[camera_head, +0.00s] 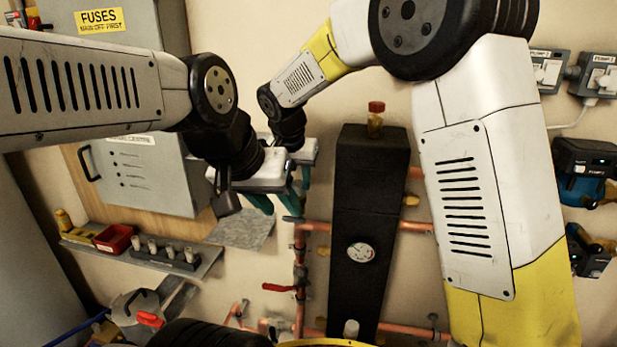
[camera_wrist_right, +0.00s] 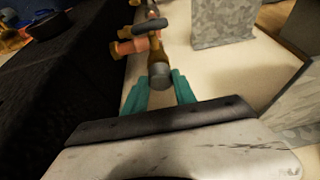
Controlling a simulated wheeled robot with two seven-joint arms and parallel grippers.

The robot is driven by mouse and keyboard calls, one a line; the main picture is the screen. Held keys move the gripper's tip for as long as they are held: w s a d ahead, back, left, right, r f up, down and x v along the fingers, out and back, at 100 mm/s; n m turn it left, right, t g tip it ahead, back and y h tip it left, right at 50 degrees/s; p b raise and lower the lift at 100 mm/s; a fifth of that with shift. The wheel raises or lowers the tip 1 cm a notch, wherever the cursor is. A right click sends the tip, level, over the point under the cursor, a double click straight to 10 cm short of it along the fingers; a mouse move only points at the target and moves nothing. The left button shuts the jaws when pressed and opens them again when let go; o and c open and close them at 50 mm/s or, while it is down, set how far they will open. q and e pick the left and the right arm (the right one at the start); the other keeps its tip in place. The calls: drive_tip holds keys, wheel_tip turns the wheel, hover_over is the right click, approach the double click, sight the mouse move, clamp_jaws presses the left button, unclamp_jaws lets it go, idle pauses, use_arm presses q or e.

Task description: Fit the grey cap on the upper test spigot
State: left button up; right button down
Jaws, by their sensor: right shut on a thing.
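In the right wrist view, the grey cap (camera_wrist_right: 160,77) sits between the teal fingertips of my right gripper (camera_wrist_right: 160,86), which is shut on it. A brass spigot (camera_wrist_right: 157,56) shows directly behind the cap, in line with it; I cannot tell whether the cap is seated on it or only in front. In the head view, my right gripper (camera_head: 306,176) is partly hidden behind my left gripper (camera_head: 275,208). My left gripper's teal fingers point down with a gap between them, apparently empty. The cap and spigot are hidden in the head view.
Copper pipes (camera_head: 301,262) with a red-handled valve (camera_head: 279,288) run below. A shelf (camera_head: 207,262) at left holds a red tray (camera_head: 114,238) and a rack (camera_head: 163,258) of several pale pieces.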

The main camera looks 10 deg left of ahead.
drive_tip(key=shift+f, duration=0.3)
drive_tip(key=c, duration=0.9)
unclamp_jaws()
drive_tip(key=shift+r, duration=0.1)
drive_tip(key=v, duration=0.7)
drive_tip(key=shift+s+r, duration=0.2)
drive_tip(key=shift+r, duration=0.05)
drive_tip(key=shift+s, duration=0.1)
